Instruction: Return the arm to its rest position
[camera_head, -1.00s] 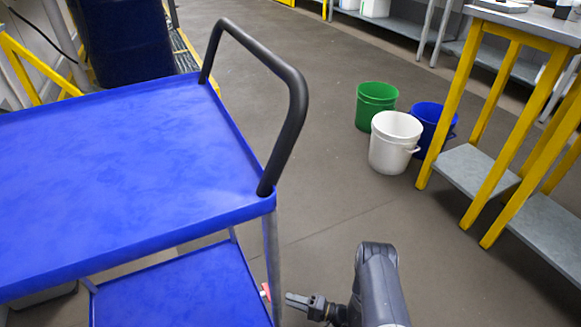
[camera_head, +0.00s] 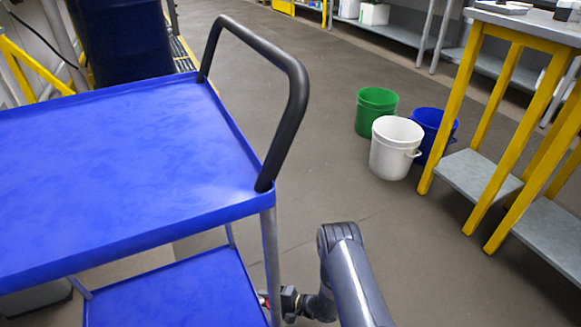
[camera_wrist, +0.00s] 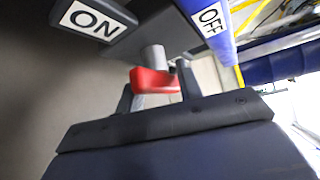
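My gripper (camera_head: 287,301) is low beside the blue cart's front post in the head view, with its fingertips partly hidden by the post. In the wrist view, my gripper (camera_wrist: 157,88) has its two fingers apart, with a red handle (camera_wrist: 152,80) showing between or just beyond them. I cannot tell whether they touch it. A grey round post stands at the handle. A bit of red (camera_head: 262,299) also shows beside the cart post in the head view. An ON label (camera_wrist: 92,21) is at upper left and an OFF label (camera_wrist: 211,18) at upper right.
The blue cart (camera_head: 120,165) with a black push handle (camera_head: 292,110) stands close at left. Green (camera_head: 373,112), white (camera_head: 394,150) and blue (camera_head: 437,128) buckets stand on the floor near a yellow-legged table (camera_head: 490,140) at right. The floor between is clear.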

